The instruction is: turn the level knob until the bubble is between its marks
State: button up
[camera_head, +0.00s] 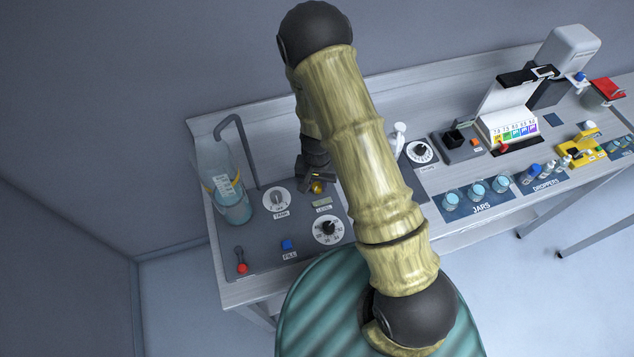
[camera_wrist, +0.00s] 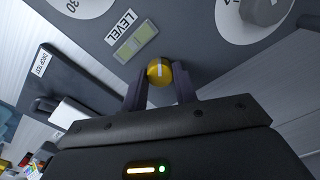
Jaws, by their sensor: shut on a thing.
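The level knob (camera_wrist: 159,72) is a small yellow round knob with a pale line across its face. It sits on the dark panel beside the LEVEL label. My gripper (camera_wrist: 160,85) is shut on it, one finger on each side. In the head view the knob (camera_head: 318,187) shows just below my gripper (camera_head: 318,178), partly hidden by it. The level vial (camera_wrist: 136,43) is a pale green strip next to the LEVEL label in the wrist view. It also shows in the head view (camera_head: 322,203). The bubble and its marks are too small to tell in either view.
The TANK dial (camera_head: 276,199) is left of the knob, and a numbered dial (camera_head: 328,230) is below it. A blue FILL button (camera_head: 287,245), a red-tipped lever (camera_head: 241,266) and a bottle (camera_head: 229,195) stand further left. Jars (camera_head: 478,190) are to the right.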

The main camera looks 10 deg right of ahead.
aim_at(317, 186)
jog(key=o, duration=1)
jog(key=shift+c, duration=0.2)
notch_tip(317, 186, up, 18)
jog(key=b, duration=0.1)
jog(key=shift+f, duration=0.25)
jog(key=s+d+r+n+t+b, duration=0.2)
jog(key=s+d+r+n+b, duration=0.1)
jog(key=s+d, duration=0.6)
jog(key=shift+s+r+t+b, duration=0.3)
jog(key=shift+s+r+b, duration=0.15)
jog(key=shift+s, duration=0.25)
